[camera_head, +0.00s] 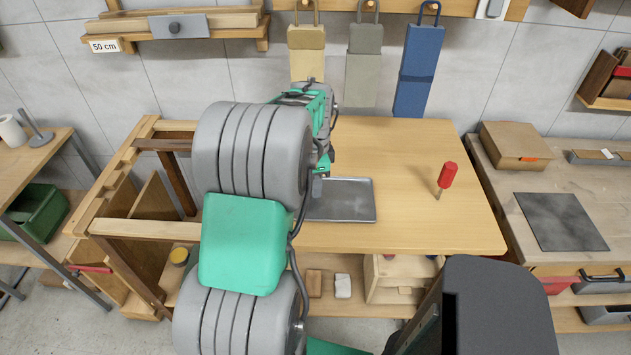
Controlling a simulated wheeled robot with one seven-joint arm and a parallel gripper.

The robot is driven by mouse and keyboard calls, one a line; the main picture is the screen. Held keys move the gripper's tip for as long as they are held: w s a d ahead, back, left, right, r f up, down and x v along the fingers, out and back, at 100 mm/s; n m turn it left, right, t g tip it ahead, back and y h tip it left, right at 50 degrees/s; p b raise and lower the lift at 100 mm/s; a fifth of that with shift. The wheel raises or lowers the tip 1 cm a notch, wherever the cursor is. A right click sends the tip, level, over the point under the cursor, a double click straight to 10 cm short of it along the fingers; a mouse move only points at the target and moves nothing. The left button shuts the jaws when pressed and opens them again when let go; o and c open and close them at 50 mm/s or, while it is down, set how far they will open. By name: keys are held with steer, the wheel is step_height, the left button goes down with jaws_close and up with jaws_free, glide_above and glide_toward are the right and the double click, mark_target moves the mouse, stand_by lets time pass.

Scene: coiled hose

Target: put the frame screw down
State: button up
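My arm, grey with green parts, reaches over the wooden table and hides much of its left part. My gripper (319,178) is at the arm's far end, beside and seemingly above the left part of a shallow grey metal tray (345,212). The arm hides most of the gripper, and its fingers are too small to read. I cannot make out a frame screw; a small grey piece shows under the gripper, but I cannot tell whether it is a finger or something held. The visible part of the tray is empty.
A red-handled tool (447,176) is at the right of the wooden table (420,225), handle up and slightly tilted. The tabletop around it is clear. A bench with a cardboard box (513,150) and a dark mat (560,222) stands right. A wooden rack (140,232) is at left.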

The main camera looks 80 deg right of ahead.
steer(key=o, duration=0.4)
steer(key=shift+r, duration=0.1)
